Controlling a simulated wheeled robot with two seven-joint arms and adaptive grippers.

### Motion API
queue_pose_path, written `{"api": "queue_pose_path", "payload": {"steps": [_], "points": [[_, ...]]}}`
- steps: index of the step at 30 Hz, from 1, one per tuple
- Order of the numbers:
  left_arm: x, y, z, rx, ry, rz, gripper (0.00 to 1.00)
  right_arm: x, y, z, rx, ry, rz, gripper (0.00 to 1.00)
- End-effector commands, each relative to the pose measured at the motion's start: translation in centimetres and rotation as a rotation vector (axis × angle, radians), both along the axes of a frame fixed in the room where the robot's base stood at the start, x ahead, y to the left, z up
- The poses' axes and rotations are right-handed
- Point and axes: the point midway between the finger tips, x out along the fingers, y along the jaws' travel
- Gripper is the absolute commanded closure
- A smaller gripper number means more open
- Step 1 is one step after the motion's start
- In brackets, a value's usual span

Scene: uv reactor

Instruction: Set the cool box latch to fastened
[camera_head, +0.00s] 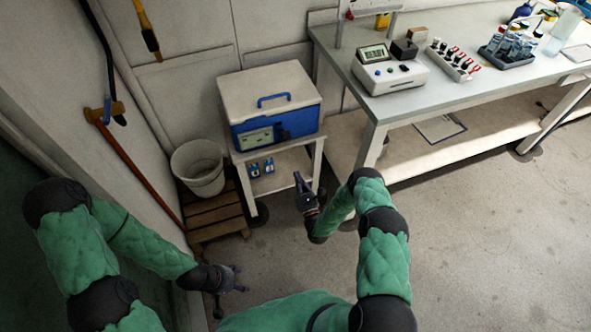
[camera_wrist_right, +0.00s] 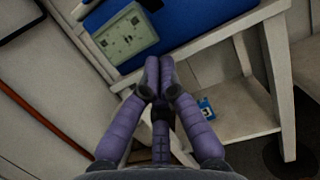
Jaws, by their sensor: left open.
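The cool box (camera_head: 243,131) has a white lid, a blue lid handle (camera_head: 273,98) and a blue body with a pale label (camera_head: 256,137). It stands on a small white stand at the back wall; its blue front also shows in the right wrist view (camera_wrist_right: 200,22). A small dark part on its front, right of the label, may be the latch, but its setting cannot be made out. My right gripper (camera_head: 298,178) is in front of and below the box, apart from it. Its fingertips meet, empty, in the right wrist view (camera_wrist_right: 159,62). My left gripper (camera_head: 238,280) is open and empty at lower left.
The white stand (camera_head: 318,150) has small blue items (camera_head: 262,168) on its lower shelf. A bucket (camera_head: 198,167) and wooden pallet (camera_head: 215,212) are left of it. A workbench (camera_head: 350,62) with instruments is at right. The floor at lower right is clear.

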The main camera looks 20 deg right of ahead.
Motion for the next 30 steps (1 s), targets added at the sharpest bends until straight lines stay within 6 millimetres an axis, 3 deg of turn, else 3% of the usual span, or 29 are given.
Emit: {"api": "queue_pose_path", "payload": {"steps": [14, 21, 30], "points": [[0.0, 0.0, -2.7, 0.0, 0.0, 0.0, 0.4, 8.4, 0.4, 2.1, -0.001, -0.004, 0.002, 1.0], [0.0, 0.0, -3.2, 0.0, 0.0, 0.0, 0.4, 9.8, 0.4, 4.9, 0.0, 0.0, 0.002, 1.0], [0.0, 0.0, -3.3, 0.0, 0.0, 0.0, 0.4, 10.1, 0.3, 5.7, 0.001, 0.0, 0.0, 1.0]]}}
